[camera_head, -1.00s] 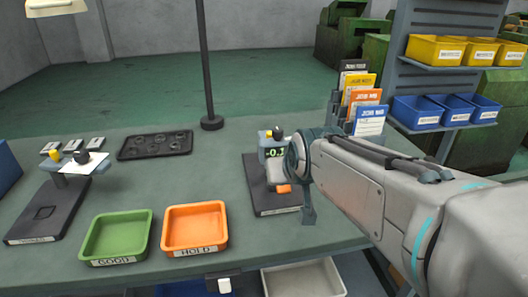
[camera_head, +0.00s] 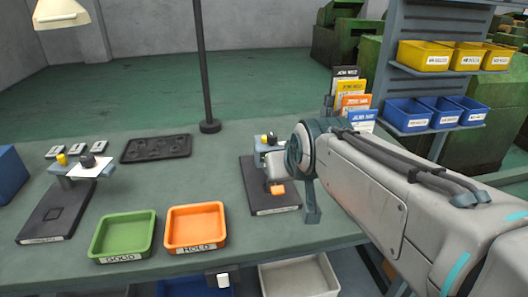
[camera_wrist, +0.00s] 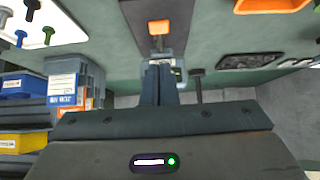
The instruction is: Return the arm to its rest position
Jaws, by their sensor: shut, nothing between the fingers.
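My arm reaches in from the right of the head view, pale grey with dark cables along its top, and its wrist end is over the right part of the bench (camera_head: 120,205). My gripper (camera_wrist: 160,72) shows in the wrist view with its two dark fingers together and nothing between them. Its fingertips point toward the gauge stand (camera_head: 268,206), which has an orange piece (camera_head: 277,188) on it. In the head view my wrist hides part of that gauge. I cannot tell whether the fingers touch the stand.
A green GOOD tray (camera_head: 123,257) and an orange HOLD tray (camera_head: 195,248) sit at the bench front. Another fixture (camera_head: 52,215) stands left. A black tray (camera_head: 155,148) and lamp post (camera_head: 203,70) are behind. Job cards (camera_head: 353,103) and a bin rack (camera_head: 400,75) lie right.

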